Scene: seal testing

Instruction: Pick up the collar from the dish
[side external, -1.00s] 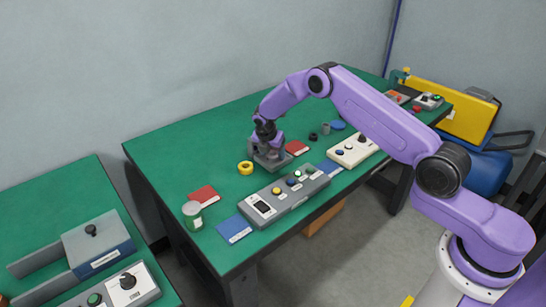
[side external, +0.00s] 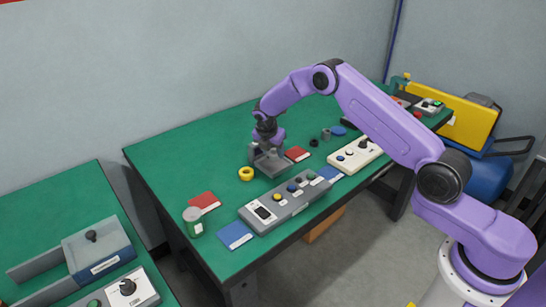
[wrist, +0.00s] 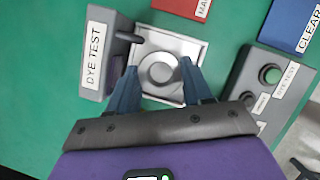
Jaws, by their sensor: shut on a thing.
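A round grey metal collar (wrist: 160,70) lies between the fingers of my gripper (wrist: 160,82) in the wrist view. My gripper is shut on it. Under and around it is a shiny square metal dish (wrist: 190,48), and the collar looks still in or just over it; I cannot tell which. In the side external view my gripper (side external: 268,158) is low at the grey fixture, and the collar is too small or hidden to make out there.
A grey block marked DYE TEST (wrist: 95,58) stands close left of my gripper in the wrist view. A grey button panel (side external: 285,200), a yellow ring (side external: 246,174) and a can (side external: 193,221) stand nearby. Green table is clear at the back left (side external: 190,155).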

